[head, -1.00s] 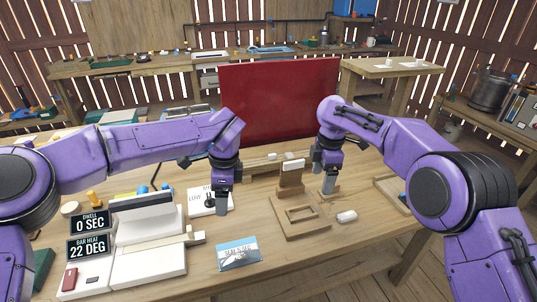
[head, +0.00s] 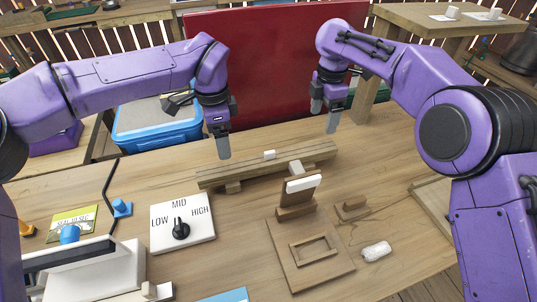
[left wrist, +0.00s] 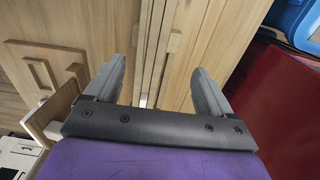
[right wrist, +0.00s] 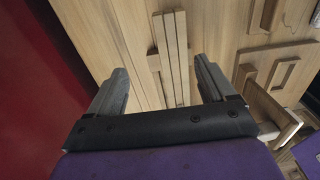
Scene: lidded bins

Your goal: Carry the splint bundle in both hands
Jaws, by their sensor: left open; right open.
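The splint bundle (head: 240,172), long pale wooden strips side by side, lies across the middle of the table on small wooden crosspieces, with a small white piece on it. My left gripper (head: 222,146) is open and empty above and behind its left end. My right gripper (head: 325,112) is open and empty, above and behind its right end. In the left wrist view the bundle (left wrist: 157,45) runs between the spread fingers, below them. In the right wrist view the bundle (right wrist: 171,50) also shows beyond the open fingers. Neither gripper appears to touch it.
A wooden stand with a white-topped lever (head: 304,183) is just in front of the bundle. A wooden frame (head: 310,262), a white roll (head: 376,251) and a LOW-MID-HIGH dial plate (head: 183,222) are nearer. A red panel (head: 270,70) and a blue bin (head: 150,130) stand behind.

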